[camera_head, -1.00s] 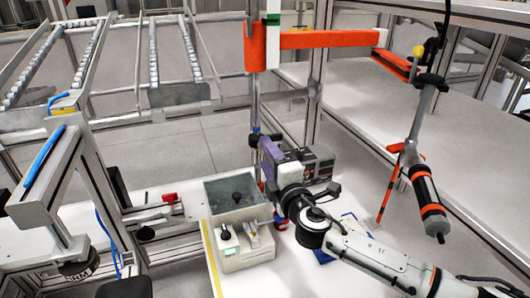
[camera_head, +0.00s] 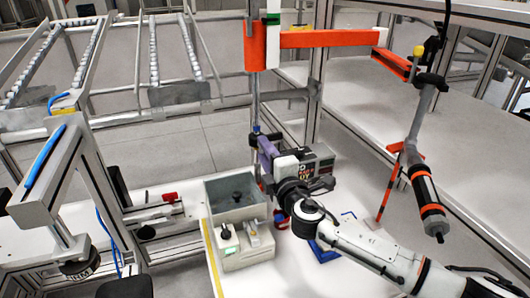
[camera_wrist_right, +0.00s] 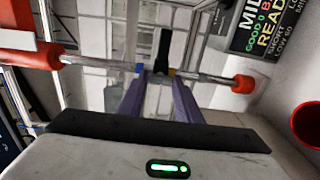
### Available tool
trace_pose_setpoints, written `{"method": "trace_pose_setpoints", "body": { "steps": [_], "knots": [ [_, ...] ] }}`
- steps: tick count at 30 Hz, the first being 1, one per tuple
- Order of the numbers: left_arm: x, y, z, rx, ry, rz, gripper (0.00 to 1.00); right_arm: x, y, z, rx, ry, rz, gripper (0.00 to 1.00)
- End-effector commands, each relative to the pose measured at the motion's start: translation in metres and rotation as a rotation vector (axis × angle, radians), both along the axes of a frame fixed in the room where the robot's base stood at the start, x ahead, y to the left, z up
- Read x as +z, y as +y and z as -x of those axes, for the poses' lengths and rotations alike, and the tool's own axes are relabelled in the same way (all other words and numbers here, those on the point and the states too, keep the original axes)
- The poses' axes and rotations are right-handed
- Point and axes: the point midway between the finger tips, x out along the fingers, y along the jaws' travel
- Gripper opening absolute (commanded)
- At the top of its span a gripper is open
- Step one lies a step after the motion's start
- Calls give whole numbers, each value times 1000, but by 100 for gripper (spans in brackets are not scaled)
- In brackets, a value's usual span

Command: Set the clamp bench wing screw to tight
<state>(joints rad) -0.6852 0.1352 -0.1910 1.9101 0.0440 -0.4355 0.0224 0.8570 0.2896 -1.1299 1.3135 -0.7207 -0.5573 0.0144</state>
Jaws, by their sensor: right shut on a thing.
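In the head view my right gripper (camera_head: 262,141) reaches from the lower right to a slim upright metal post (camera_head: 257,104). In the right wrist view its two purple fingers (camera_wrist_right: 156,76) close on a small dark part (camera_wrist_right: 162,50) at a metal rod (camera_wrist_right: 206,78). Small yellow and blue patches show at the fingertips. The wing screw's shape is not clear, and I cannot tell how tight it is. My left gripper is not in view.
An orange arm (camera_head: 325,39) stands out above the gripper. A device with a display (camera_head: 318,162) is close beside it. A grey bin (camera_head: 235,189) stands left of my wrist. A black-and-orange tool (camera_head: 428,194) hangs at the right. A red-handled clamp (camera_head: 170,197) is at the left.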

Motion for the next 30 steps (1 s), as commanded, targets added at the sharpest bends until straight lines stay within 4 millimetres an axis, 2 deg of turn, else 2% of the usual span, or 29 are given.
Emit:
{"method": "trace_pose_setpoints", "body": {
  "steps": [11, 30],
  "knots": [
    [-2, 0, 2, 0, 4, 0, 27, -1, -1, 0, -1, -51, 160, 9],
    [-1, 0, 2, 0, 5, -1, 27, 0, -1, 0, -2, -237, 731, 9]
  ]
}}
